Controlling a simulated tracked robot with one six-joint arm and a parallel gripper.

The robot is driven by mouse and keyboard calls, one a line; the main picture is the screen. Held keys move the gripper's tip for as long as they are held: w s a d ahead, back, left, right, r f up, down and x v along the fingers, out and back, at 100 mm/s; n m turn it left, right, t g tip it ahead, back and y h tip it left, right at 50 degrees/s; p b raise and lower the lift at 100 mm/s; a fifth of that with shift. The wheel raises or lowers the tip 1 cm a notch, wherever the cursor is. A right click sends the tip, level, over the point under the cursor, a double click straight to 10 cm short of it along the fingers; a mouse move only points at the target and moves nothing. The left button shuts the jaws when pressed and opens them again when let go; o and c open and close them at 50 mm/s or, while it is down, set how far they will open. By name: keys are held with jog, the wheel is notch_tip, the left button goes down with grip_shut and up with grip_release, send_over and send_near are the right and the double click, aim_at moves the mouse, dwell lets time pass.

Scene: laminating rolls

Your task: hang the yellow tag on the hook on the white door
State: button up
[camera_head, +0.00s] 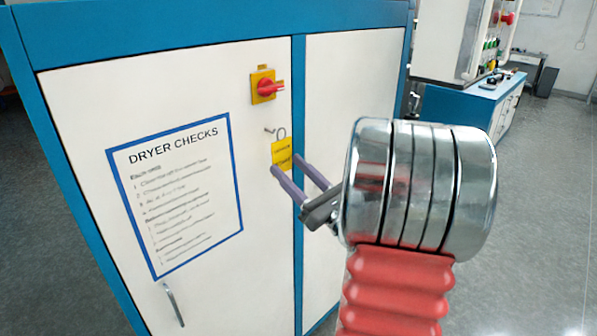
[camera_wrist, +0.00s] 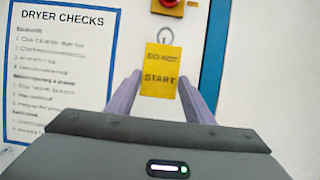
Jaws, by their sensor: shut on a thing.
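The yellow tag (camera_head: 282,153) has a metal ring at its top and is upright in front of the white door (camera_head: 255,190). In the wrist view the tag (camera_wrist: 160,68) reads "DO NOT START", and its ring (camera_wrist: 165,36) stands above it. My gripper (camera_head: 285,164) is shut on the tag's lower part, one finger at each side. A small hook (camera_head: 270,130) sticks out of the door just left of the ring in the head view. Ring and hook look apart there. I cannot make out the hook in the wrist view.
A red rotary switch on a yellow plate (camera_head: 264,87) sits above the hook. A blue-framed "DRYER CHECKS" sheet (camera_head: 180,190) is at the left, with a door handle (camera_head: 173,303) below. A blue post (camera_head: 299,90) is right of the tag.

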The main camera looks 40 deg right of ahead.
jog(key=shift+w+f, duration=0.15)
jog(key=shift+w, duration=1.3)
jog(key=shift+w+a+f, duration=0.1)
jog(key=shift+w+f, duration=0.35)
jog(key=shift+w, duration=0.15)
jog(key=o, duration=1.1)
jog(key=v, duration=1.4)
jog(key=shift+w, duration=0.15)
